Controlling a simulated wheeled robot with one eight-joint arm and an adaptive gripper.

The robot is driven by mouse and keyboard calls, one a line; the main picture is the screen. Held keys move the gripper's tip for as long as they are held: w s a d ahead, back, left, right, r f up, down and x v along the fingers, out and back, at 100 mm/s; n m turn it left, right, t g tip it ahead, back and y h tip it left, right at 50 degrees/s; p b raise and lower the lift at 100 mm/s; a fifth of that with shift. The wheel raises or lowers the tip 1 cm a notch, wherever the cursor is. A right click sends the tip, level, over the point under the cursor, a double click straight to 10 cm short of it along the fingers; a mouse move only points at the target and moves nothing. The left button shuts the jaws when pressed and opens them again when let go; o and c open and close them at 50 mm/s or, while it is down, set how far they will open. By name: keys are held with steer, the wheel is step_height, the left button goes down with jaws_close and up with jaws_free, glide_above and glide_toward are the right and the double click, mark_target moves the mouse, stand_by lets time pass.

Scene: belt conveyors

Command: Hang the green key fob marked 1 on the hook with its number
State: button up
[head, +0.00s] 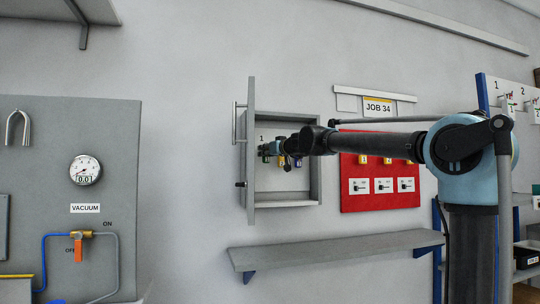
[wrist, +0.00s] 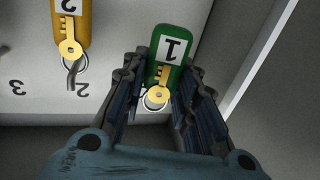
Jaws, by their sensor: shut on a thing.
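The green key fob marked 1 (wrist: 172,48) is between the two fingers of my gripper (wrist: 168,68) in the wrist view, its number upside down. My gripper is shut on it. A gold key shape and a silver ring (wrist: 155,98) show at its lower end; I cannot tell whether the ring is around a hook. In the head view my gripper (head: 275,149) reaches into the open grey key cabinet (head: 285,120), near the printed number 1 (head: 262,138). The hook for number 1 is not clearly visible.
A yellow fob (wrist: 68,28) marked 2 hangs on a hook (wrist: 73,72) beside the green one. A printed 3 (wrist: 17,87) is further left. The cabinet door (head: 250,150) stands open at left. A grey shelf (head: 335,248) is below; a red board (head: 380,195) is right.

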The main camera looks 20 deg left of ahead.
steer(key=shift+w+a+f, duration=0.2)
steer(key=shift+w+a, duration=0.2)
steer(key=shift+w, duration=0.25)
steer(key=shift+w+a+f, duration=0.25)
steer(key=shift+w+a, duration=0.1)
steer(key=shift+w, duration=0.25)
steer(key=shift+w+a+f, duration=0.2)
steer(key=shift+w+a, duration=0.2)
steer(key=shift+w, duration=0.25)
steer(key=o, duration=1)
steer(key=shift+c, duration=0.2)
steer(key=shift+o, duration=0.6)
steer(key=shift+w+f, duration=0.1)
steer(key=shift+f, duration=0.05)
